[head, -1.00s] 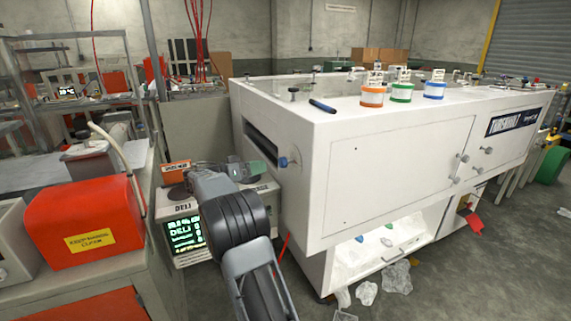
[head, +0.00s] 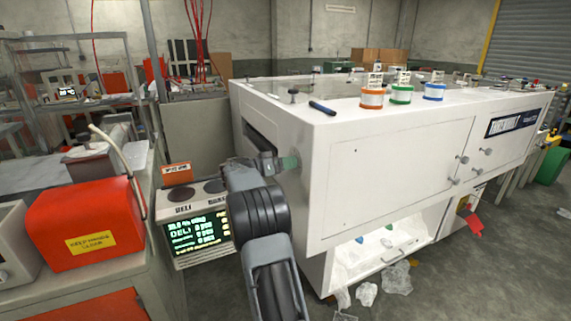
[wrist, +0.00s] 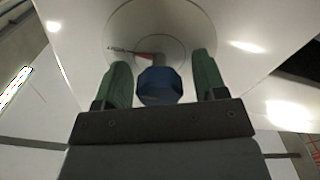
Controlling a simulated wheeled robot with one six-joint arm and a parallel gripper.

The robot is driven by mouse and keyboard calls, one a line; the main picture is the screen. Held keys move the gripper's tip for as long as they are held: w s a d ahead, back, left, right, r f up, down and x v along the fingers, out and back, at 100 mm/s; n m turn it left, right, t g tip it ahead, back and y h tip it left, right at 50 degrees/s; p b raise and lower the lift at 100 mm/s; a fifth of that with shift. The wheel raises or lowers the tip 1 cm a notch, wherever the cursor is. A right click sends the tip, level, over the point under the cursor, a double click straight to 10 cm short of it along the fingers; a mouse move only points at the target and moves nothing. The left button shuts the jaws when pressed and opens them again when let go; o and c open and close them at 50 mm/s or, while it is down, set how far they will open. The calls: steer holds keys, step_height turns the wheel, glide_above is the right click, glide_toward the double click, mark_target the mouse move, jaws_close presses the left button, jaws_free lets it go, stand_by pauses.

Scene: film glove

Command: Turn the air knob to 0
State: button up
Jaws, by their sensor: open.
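The air knob (wrist: 160,86) is a blue faceted knob on the white machine's panel, in the middle of the wrist view. A round dial plate (wrist: 146,46) with a small red mark shows behind it. My gripper (wrist: 160,80) has green fingers, one on each side of the knob, with gaps visible between them and it. It is open. In the head view my gripper (head: 288,163) is at the left end face of the white machine (head: 380,150), and the knob is hidden behind it.
A scale with a lit display (head: 198,230) stands left of my arm. A red box (head: 85,225) sits on the bench at left. Three tape rolls, orange (head: 372,98), green (head: 401,94) and blue (head: 434,91), and a dark blue pen-like item (head: 322,107) lie on the machine top.

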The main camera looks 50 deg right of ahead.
steer(key=shift+c, duration=0.2)
steer(key=c, duration=0.9)
steer(key=shift+n, duration=0.4)
steer(key=n, duration=0.3)
steer(key=n+p, duration=0.1)
steer(key=n, duration=0.3)
steer(key=shift+n, duration=0.4)
steer(key=n+p, duration=0.2)
steer(key=n, duration=0.2)
steer(key=shift+p, duration=0.4)
steer(key=n+p, duration=0.3)
steer(key=n, duration=0.2)
steer(key=shift+f, duration=0.15)
steer(key=shift+f+n, duration=0.1)
steer(key=shift+n, duration=0.3)
